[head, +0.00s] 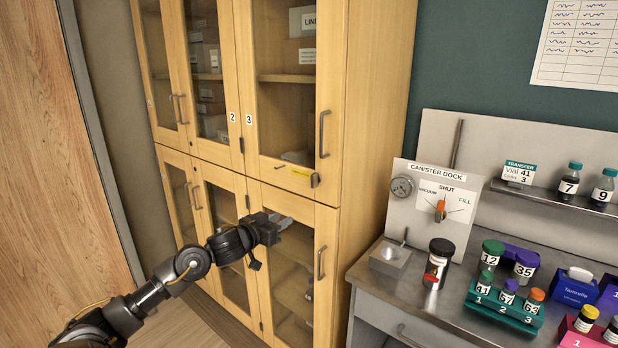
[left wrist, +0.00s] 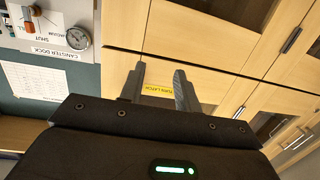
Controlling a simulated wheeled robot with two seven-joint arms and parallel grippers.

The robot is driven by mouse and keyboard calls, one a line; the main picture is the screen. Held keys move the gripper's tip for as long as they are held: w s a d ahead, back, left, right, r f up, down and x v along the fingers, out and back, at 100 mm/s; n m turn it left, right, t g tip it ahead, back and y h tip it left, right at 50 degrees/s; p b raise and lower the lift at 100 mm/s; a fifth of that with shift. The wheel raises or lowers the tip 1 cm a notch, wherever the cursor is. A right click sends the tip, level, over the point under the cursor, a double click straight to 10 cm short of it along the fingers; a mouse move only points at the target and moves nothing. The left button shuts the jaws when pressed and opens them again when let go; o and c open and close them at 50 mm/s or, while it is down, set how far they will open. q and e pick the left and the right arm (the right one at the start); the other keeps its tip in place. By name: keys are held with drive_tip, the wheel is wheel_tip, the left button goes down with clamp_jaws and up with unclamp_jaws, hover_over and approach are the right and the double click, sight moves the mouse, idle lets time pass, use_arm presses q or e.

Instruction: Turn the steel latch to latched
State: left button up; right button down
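A small steel latch piece (head: 315,181) sits on the tall wooden cabinet, at the right end of a yellow label (head: 300,172) below the upper glass door marked 3. Its exact setting is too small to tell. My left gripper (head: 284,221) is in front of the lower doors, below and left of the latch, touching nothing that I can see. In the left wrist view, its two fingers (left wrist: 160,70) stand apart and empty, with the yellow label (left wrist: 158,88) behind them reading turn latch. The latch is not clear there. My right gripper is not in view.
The cabinet's door handles (head: 324,134) stick out near the latch. On the right, a steel counter (head: 376,288) holds a canister dock (head: 432,212), a black-lidded canister (head: 438,262) and several vials in a green rack (head: 503,310). The space before the cabinet is free.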

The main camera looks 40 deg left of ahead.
use_arm(q)
drive_tip(key=m+t+h, duration=0.1)
approach(312, 180)
drive_tip(key=s, duration=0.2)
drive_tip(key=w+p, duration=0.1)
drive_tip(key=w, duration=0.4)
drive_tip(key=w+p, duration=0.2)
drive_tip(key=w, duration=0.3)
drive_tip(key=shift+w+a+f, duration=0.2)
drive_tip(key=shift+w+a, duration=0.05)
drive_tip(key=shift+w, duration=0.05)
clamp_jaws()
